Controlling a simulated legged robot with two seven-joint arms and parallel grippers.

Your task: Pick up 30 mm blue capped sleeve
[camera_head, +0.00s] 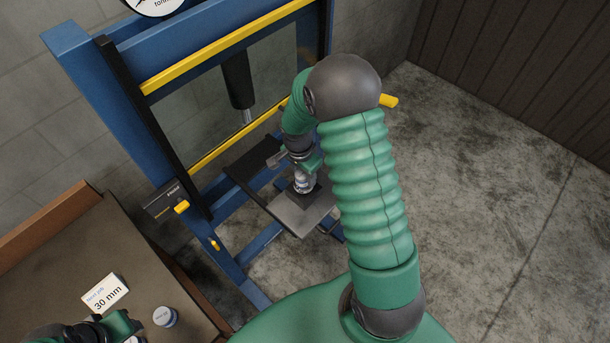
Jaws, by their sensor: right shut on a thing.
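A small round sleeve with a blue-grey, lettered cap (165,317) stands upright on the bench at lower left, beside a white card reading "30 mm" (106,292). My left gripper (118,330) is partly in view at the bottom left edge, left of the sleeve and apart from it; its fingertips are not clear. My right gripper (300,165) is at the press, far from the capped sleeve. It is shut on a small silvery metal part (304,183) over the press plate. The gripper hides the top of this part.
A blue press frame (85,75) with yellow bars and a dark vertical ram (238,80) stands at the back. Its grey plate (300,217) lies under my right gripper. The brown bench (60,265) has a raised wooden rim. The concrete floor at right is clear.

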